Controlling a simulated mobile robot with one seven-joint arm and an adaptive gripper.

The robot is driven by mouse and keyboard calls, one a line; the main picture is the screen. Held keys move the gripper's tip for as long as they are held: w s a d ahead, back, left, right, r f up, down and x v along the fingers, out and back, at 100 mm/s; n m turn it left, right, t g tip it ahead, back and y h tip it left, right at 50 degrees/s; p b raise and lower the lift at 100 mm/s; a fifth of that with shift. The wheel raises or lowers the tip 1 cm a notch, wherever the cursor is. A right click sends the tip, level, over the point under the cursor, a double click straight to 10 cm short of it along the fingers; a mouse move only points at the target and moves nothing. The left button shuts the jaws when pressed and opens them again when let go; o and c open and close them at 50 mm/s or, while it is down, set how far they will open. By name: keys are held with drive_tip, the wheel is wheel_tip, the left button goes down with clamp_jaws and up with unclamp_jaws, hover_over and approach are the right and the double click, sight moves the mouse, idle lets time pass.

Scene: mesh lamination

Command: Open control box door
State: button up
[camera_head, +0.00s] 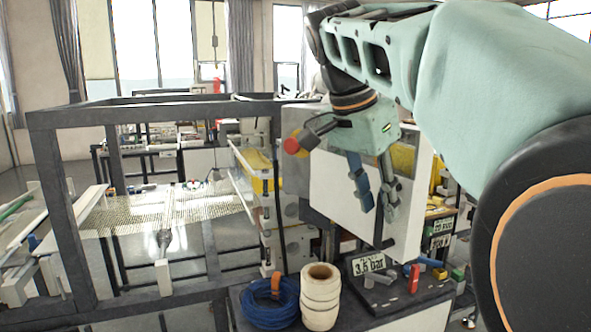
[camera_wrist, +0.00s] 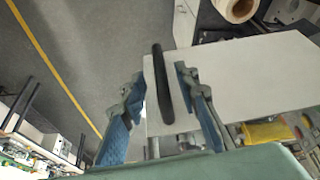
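The control box (camera_head: 328,190) is a white box in the middle right of the head view, with its white panel facing my arm. In the wrist view, the white door (camera_wrist: 250,75) fills the right half, and a black bar handle (camera_wrist: 161,88) stands at its left end. My gripper (camera_head: 380,205) hangs in front of the box with its blue-padded fingers pointing down. In the wrist view, my gripper (camera_wrist: 160,76) is open, with one finger on each side of the handle. I cannot tell whether either finger touches it.
A red knob (camera_head: 291,145) is near the box's upper left. Below stand a blue cable coil (camera_head: 270,303), stacked cream rolls (camera_head: 320,297) and a "3.5 bar" sign (camera_head: 368,264). A dark machine frame (camera_head: 72,210) with mesh fills the left. Open floor (camera_wrist: 80,40) shows in the wrist view.

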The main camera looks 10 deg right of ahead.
drive_tip(key=v, duration=0.8)
drive_tip(key=shift+a, duration=0.1)
